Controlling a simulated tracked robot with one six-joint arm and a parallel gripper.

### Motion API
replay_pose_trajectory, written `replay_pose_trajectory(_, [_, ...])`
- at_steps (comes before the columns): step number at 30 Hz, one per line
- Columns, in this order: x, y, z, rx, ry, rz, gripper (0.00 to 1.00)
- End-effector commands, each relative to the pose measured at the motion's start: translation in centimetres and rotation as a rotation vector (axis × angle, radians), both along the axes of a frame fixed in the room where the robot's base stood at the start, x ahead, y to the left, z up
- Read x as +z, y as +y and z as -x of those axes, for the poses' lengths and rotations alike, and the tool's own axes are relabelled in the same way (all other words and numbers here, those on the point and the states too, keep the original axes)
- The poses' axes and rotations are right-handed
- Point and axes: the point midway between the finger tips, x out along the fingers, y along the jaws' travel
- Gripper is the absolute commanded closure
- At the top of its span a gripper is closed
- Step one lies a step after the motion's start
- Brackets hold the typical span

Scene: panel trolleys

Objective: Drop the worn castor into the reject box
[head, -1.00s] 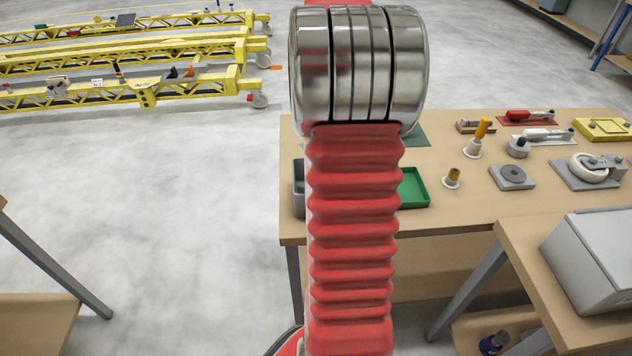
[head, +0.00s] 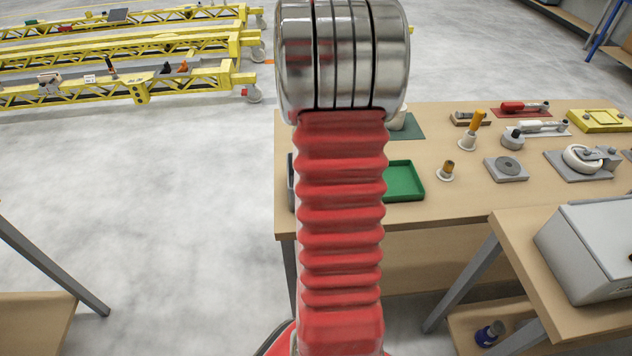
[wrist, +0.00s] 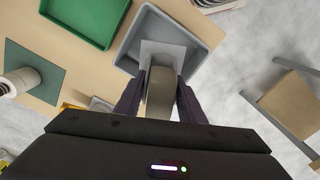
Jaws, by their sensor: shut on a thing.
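My gripper (wrist: 160,98) is shut on a castor (wrist: 159,92), whose beige-grey wheel is between the dark fingers in the wrist view. The castor's pale square plate (wrist: 176,50) points away from the gripper. The castor is in front of an open grey box (wrist: 206,28) in this view; whether it is above the rim or inside cannot be told.
A green tray (head: 418,190) is beside the grey box on the wooden bench (head: 450,210). Another castor (head: 580,158), tools and small parts stand farther right. A grey case (head: 590,250) sits on a nearer table. Yellow trolleys (head: 140,90) stand far left; open floor lies between.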

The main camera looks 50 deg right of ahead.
Motion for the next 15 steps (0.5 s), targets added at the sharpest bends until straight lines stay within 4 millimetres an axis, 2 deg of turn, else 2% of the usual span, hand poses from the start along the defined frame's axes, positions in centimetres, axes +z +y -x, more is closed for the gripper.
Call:
replay_pose_trajectory(7, [-1.7, 0.0, 0.0, -0.001, -0.001, 0.002, 1.00])
replay_pose_trajectory(15, [-2.0, -0.1, 0.0, -0.001, -0.001, 0.002, 1.00])
